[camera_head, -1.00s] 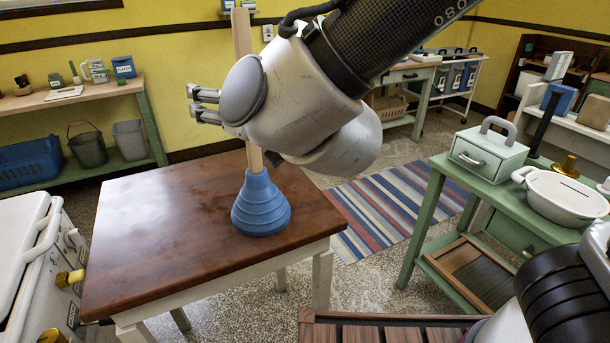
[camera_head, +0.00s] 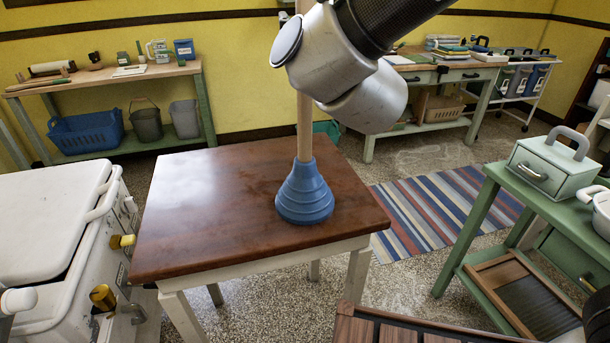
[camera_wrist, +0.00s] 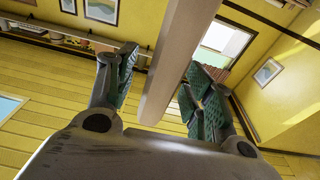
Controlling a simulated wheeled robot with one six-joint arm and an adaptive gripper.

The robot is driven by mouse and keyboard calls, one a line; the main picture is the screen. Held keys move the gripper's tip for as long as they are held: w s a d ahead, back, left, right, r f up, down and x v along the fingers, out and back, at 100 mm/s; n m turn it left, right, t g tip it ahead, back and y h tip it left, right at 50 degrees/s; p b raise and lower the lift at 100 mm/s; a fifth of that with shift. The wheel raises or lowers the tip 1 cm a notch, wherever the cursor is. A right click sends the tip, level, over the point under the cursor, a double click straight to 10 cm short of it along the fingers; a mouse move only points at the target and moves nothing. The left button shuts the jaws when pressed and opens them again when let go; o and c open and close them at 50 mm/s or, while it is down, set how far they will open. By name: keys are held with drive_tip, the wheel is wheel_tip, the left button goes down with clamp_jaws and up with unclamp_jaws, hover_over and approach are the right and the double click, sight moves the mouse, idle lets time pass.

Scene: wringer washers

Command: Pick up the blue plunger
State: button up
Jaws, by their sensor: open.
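The blue plunger (camera_head: 304,194) stands upright on the brown wooden table (camera_head: 190,215), its blue ribbed cup down near the table's right side. Its pale wooden handle (camera_head: 304,125) rises up beside my wrist, which hides part of it. In the wrist view the handle (camera_wrist: 178,60) runs between the two green-padded fingers of my gripper (camera_wrist: 160,90). The fingers are apart, with gaps beside the handle. In the head view my fingers are hidden behind the wrist.
A white washer (camera_head: 60,235) stands left of the table. A green stand (camera_head: 480,215) with a green drawer box (camera_head: 548,165) is at the right. A striped rug (camera_head: 445,215) lies between. A shelf (camera_head: 110,80) with tubs is against the back wall.

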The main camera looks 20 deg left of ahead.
clamp_jaws()
drive_tip(key=shift+r, duration=0.1)
idle(0.3)
